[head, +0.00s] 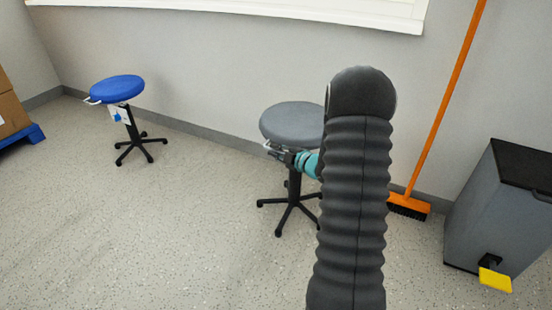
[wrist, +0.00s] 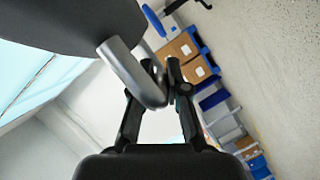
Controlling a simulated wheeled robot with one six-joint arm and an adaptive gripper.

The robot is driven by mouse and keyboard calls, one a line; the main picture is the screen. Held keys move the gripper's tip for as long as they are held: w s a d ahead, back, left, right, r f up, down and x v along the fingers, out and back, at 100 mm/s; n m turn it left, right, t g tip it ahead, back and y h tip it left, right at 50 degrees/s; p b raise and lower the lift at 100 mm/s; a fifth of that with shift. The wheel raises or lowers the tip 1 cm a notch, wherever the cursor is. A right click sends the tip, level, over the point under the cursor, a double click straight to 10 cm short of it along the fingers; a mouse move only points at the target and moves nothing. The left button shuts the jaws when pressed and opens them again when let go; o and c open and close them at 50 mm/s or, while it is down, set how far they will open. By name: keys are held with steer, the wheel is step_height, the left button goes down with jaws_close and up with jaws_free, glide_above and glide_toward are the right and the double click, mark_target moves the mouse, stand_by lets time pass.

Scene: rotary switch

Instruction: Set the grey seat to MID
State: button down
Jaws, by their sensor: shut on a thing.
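The grey seat (head: 288,122) is a round stool top on a black column with a five-legged base, near the wall in the head view. Its dark underside (wrist: 70,22) fills the upper left of the wrist view. A silver bent lever (wrist: 125,68) comes out from under the seat. My gripper (wrist: 164,72) is shut on the lever, just below the seat's edge. In the head view my gripper (head: 282,154) is small beside the stool column. My arm hides the seat's right edge. No MID mark or height scale is readable.
A blue stool (head: 117,88) with a hanging tag stands at the left. An orange broom (head: 440,110) leans on the wall at the right, beside a grey bin (head: 500,215) with a yellow pedal. Cardboard boxes (head: 10,110) are at the far left. The floor between the stools is clear.

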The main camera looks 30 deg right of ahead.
steer(key=c, duration=1.2)
jaws_free()
steer(key=v, duration=1.2)
